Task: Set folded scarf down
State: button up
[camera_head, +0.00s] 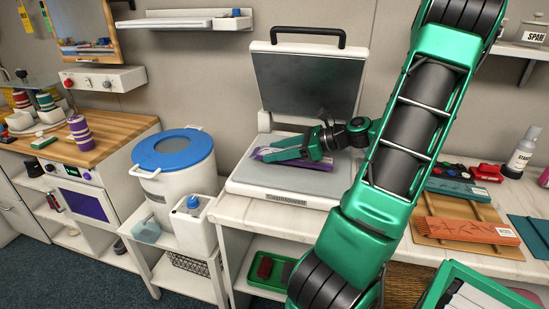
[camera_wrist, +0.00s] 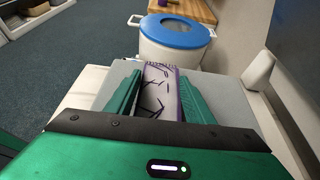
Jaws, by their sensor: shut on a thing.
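The folded scarf (camera_head: 318,165) is purple in the head view and lies at the lower plate of an open press (camera_head: 285,183). In the wrist view the scarf (camera_wrist: 158,88) shows a pale face with dark marks and a purple edge. My gripper (camera_head: 276,154) is shut on it, with a green finger on each side; its fingertips also show in the wrist view (camera_wrist: 159,92). The scarf is low over the plate; I cannot tell whether it touches. My fingers hide part of it.
The press lid (camera_head: 308,84) stands raised behind my gripper. A white bin with a blue lid (camera_head: 173,149) stands to the left. Orange packet (camera_head: 467,230), spray bottle (camera_head: 520,152) and red items (camera_head: 487,172) crowd the counter at right, beyond my arm.

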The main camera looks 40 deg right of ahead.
jog(key=shift+f, duration=1.1)
jog(key=shift+f, duration=0.1)
jog(key=o, duration=1)
jog(key=shift+o, duration=0.8)
jog(key=shift+f, duration=0.1)
jog(key=shift+a, duration=0.1)
jog(key=shift+a, duration=0.1)
